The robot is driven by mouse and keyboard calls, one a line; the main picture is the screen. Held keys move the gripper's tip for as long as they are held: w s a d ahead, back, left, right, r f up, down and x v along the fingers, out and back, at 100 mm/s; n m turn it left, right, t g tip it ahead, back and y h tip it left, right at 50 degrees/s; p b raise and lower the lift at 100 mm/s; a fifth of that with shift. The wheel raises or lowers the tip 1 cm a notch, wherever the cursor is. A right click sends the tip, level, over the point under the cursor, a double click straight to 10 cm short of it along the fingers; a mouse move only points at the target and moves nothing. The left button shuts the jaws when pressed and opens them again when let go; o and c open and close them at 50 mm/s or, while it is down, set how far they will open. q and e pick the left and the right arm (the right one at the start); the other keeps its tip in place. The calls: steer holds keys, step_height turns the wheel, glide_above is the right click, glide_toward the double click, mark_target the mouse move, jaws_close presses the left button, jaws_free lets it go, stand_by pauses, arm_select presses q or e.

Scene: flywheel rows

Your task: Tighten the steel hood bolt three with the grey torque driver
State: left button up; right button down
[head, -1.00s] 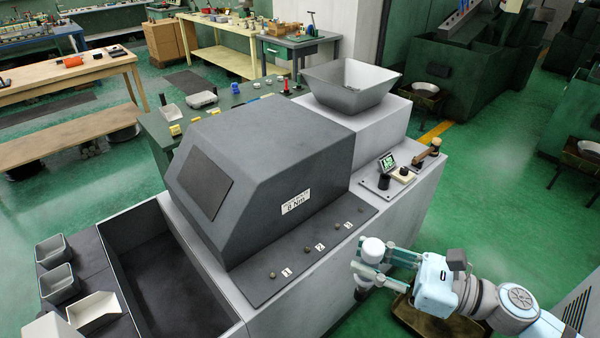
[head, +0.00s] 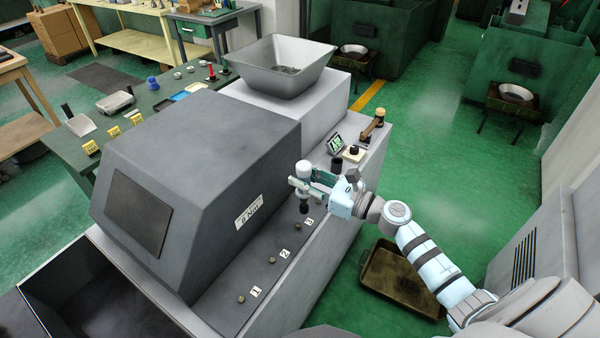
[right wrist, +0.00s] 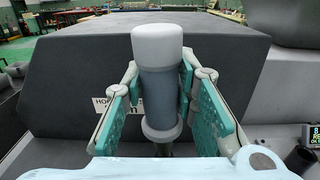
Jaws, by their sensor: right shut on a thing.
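The grey torque driver (head: 304,168) is upright in my right gripper (head: 302,183), with a pale cap and a dark lower end. In the right wrist view the driver (right wrist: 161,90) stands between both teal fingers, which are shut on its body. Steel hood bolt three (head: 297,229) sits on the ledge beside the label 3. The driver's lower end shows just above and beyond this bolt in the head view; I see a gap between them. Bolt two (head: 272,260) and bolt one (head: 240,298) are nearer along the same ledge. My left gripper is not in view.
The dark sloped hood (head: 200,180) rises left of the ledge. A small lit screen (head: 336,143) and a wooden-handled tool (head: 374,124) are beyond the gripper. A grey hopper (head: 280,66) stands behind. A brown tray (head: 402,280) lies on the floor at right.

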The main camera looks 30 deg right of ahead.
mark_target(307, 204)
steer(key=shift+w+a+f, duration=0.2)
steer(key=shift+w, duration=0.25)
steer(key=shift+w+a+f, duration=0.2)
steer(key=shift+w, duration=0.25)
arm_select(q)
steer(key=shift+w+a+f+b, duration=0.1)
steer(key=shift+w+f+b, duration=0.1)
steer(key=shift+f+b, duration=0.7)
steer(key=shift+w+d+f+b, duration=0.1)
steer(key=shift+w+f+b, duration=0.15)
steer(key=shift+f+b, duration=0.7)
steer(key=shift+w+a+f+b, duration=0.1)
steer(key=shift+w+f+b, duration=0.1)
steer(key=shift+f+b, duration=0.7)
arm_select(e)
step_height(307, 204, down, 7)
steer(key=shift+w+d+m, duration=0.2)
steer(key=shift+w+m, duration=0.1)
steer(key=shift+w, duration=0.15)
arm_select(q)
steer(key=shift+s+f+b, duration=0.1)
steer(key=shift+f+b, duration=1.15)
arm_select(e)
steer(key=shift+s+f, duration=0.1)
steer(key=shift+f, duration=1.35)
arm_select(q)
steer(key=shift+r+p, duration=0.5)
arm_select(e)
steer(key=shift+r, duration=0.2)
